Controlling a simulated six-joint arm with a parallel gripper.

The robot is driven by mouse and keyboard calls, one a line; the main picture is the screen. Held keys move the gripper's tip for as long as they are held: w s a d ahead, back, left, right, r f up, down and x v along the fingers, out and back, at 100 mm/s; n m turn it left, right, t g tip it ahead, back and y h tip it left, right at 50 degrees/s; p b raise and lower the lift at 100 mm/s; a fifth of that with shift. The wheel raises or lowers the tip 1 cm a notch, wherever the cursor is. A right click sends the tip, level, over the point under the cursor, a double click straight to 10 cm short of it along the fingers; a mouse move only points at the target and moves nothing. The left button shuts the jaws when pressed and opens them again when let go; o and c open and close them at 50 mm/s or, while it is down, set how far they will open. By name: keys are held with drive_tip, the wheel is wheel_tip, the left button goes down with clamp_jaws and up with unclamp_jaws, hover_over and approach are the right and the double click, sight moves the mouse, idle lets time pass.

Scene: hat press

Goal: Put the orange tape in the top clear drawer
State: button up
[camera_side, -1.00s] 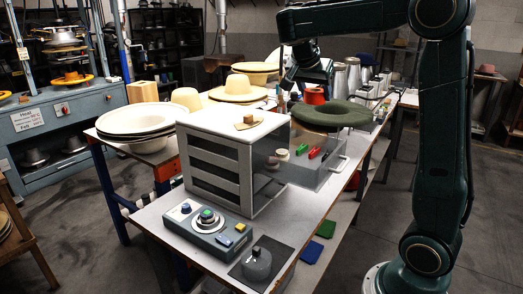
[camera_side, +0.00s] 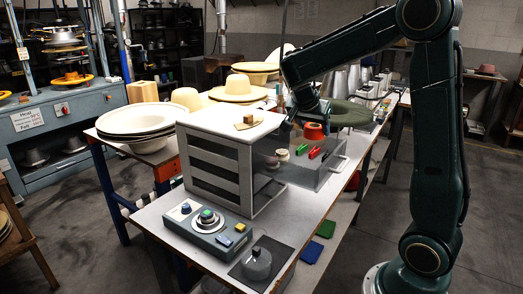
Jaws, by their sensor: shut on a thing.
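The orange tape (camera_side: 314,131) is a short orange-red roll. My gripper (camera_side: 309,121) is shut on it and holds it over the open clear drawer, near the drawer's back edge. The clear drawer (camera_side: 322,177) is pulled out to the right from the top part of the grey-white cabinet (camera_side: 216,171). Inside the drawer are pale round spools (camera_side: 282,154), a green piece (camera_side: 301,149) and a red piece (camera_side: 314,153). The fingertips are small and partly hidden, and I cannot tell the exact gap between the tape and the drawer.
Straw hats (camera_side: 238,88) fill the back.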

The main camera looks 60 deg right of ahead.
wheel_tip(320, 180, down, 6)
drive_tip(key=shift+r, duration=0.15)
drive_tip(key=shift+f, duration=2.1)
drive_tip(key=shift+f, duration=0.15)
drive_tip(key=o, duration=0.8)
drive_tip(key=shift+c, duration=0.2)
